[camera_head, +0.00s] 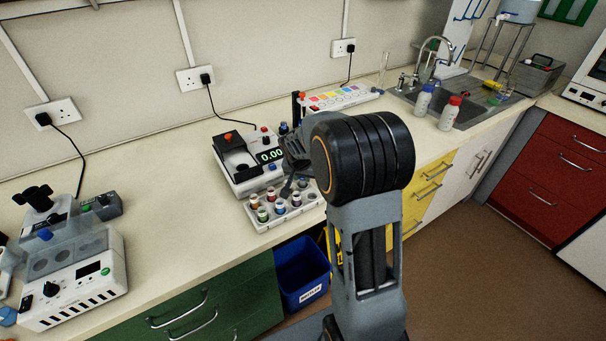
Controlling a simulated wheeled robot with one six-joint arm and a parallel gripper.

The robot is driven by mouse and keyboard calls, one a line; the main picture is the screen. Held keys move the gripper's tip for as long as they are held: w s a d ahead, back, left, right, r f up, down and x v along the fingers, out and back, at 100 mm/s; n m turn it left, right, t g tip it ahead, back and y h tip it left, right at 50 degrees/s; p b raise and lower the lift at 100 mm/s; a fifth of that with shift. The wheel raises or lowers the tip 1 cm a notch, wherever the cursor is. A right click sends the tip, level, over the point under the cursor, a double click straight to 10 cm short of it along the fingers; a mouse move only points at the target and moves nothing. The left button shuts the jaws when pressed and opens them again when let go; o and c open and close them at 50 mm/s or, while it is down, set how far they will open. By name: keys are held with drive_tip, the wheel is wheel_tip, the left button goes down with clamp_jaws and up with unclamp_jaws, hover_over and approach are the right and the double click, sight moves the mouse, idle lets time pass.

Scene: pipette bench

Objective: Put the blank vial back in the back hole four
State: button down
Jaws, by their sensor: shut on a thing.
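A pale vial rack (291,217) stands near the front edge of the bench, in front of the balance. Several small vials with coloured caps (262,214) stand in its holes. The right end of the rack (311,197) shows what looks like an empty hole. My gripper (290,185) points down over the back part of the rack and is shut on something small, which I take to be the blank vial. The vial is mostly hidden by the fingers, and its exact height over the rack cannot be told. The back row of holes is partly covered by my gripper.
A white balance (236,172) reading 0.00 stands close behind the rack. A white machine (80,268) is at the left. A colour-marked strip (342,96), bottles (450,113) and a sink are further right. A blue bin (301,275) stands below the bench. Bench left of the rack is clear.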

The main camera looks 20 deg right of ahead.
drive_tip(key=shift+f, duration=0.1)
drive_tip(key=shift+f+b, duration=0.35)
drive_tip(key=shift+b, duration=0.15)
drive_tip(key=c, duration=0.9)
unclamp_jaws()
drive_tip(key=shift+r, duration=0.1)
drive_tip(key=shift+r+p, duration=0.55)
drive_tip(key=shift+p, duration=0.2)
drive_tip(key=b+v, duration=0.2)
drive_tip(key=v, duration=0.9)
drive_tip(key=s+a+n+y, duration=0.1)
drive_tip(key=s+a+n, duration=0.1)
drive_tip(key=s, duration=0.4)
drive_tip(key=s+a+f+n+y, duration=0.1)
drive_tip(key=s+a+n, duration=0.2)
drive_tip(key=s, duration=0.3)
drive_tip(key=s+a+f+n, duration=0.1)
drive_tip(key=s+a+n, duration=0.1)
drive_tip(key=s, duration=0.5)
drive_tip(key=shift+a+f+n+y, duration=0.1)
drive_tip(key=shift+a+n+y, duration=0.3)
drive_tip(key=shift+a, duration=0.15)
drive_tip(key=shift+w, duration=0.1)
